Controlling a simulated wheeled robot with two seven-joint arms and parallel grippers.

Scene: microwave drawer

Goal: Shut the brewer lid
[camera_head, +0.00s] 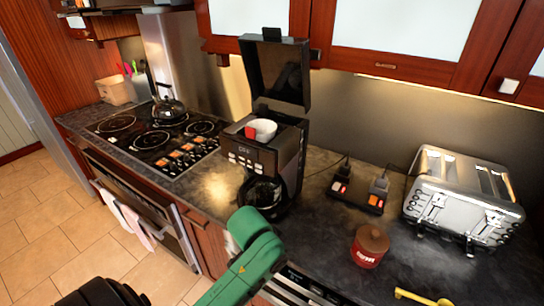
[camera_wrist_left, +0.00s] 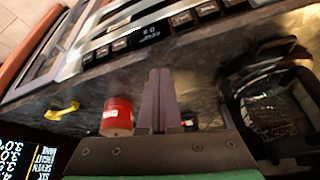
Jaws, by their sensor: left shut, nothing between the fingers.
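The black brewer (camera_head: 290,150) stands on the counter in the middle of the head view. Its lid (camera_head: 275,75) is open, raised upright at the back. A white filter cup (camera_head: 263,128) shows in the open top. The glass carafe (camera_head: 262,192) sits below; it also shows at the right of the wrist view (camera_wrist_left: 275,95). My left gripper (camera_wrist_left: 160,72) is shut and empty in the left wrist view, with the carafe to one side and the red canister to the other. Its fingers cannot be made out in the head view. My right gripper is not in view.
The red canister (camera_head: 368,247) stands right of the brewer, with a toaster (camera_head: 462,200) and a power strip (camera_head: 356,192) behind. A yellow spoon (camera_head: 423,298) lies at the front right. Cabinets (camera_head: 400,40) hang above. A kettle (camera_head: 168,108) is on the stove (camera_head: 158,142).

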